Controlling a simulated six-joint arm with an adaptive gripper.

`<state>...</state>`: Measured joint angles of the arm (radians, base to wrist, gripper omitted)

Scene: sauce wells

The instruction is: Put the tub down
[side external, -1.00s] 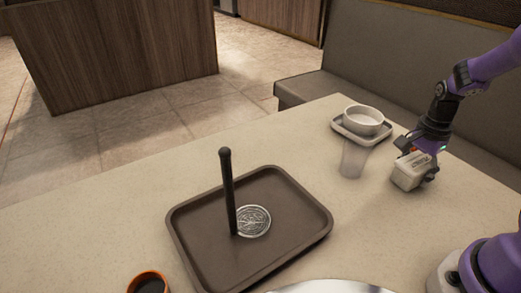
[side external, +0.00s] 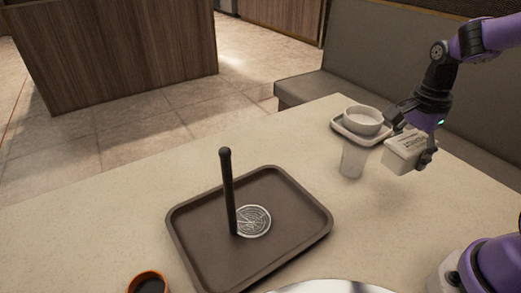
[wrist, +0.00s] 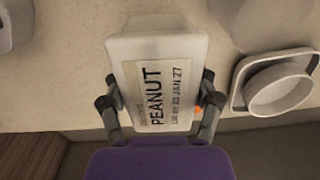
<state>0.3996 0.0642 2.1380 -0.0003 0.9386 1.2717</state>
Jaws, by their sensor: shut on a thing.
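A white tub (side external: 406,150) with a label reading PEANUT is held in my gripper (side external: 412,158). In the wrist view the tub (wrist: 158,50) sits between the two fingers of my gripper (wrist: 160,104), one on each side. The tub appears raised above the pale table (side external: 300,150), at its right part. My gripper is shut on the tub, and the label faces the wrist camera.
An orange-rimmed cup (side external: 148,284) is front left.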

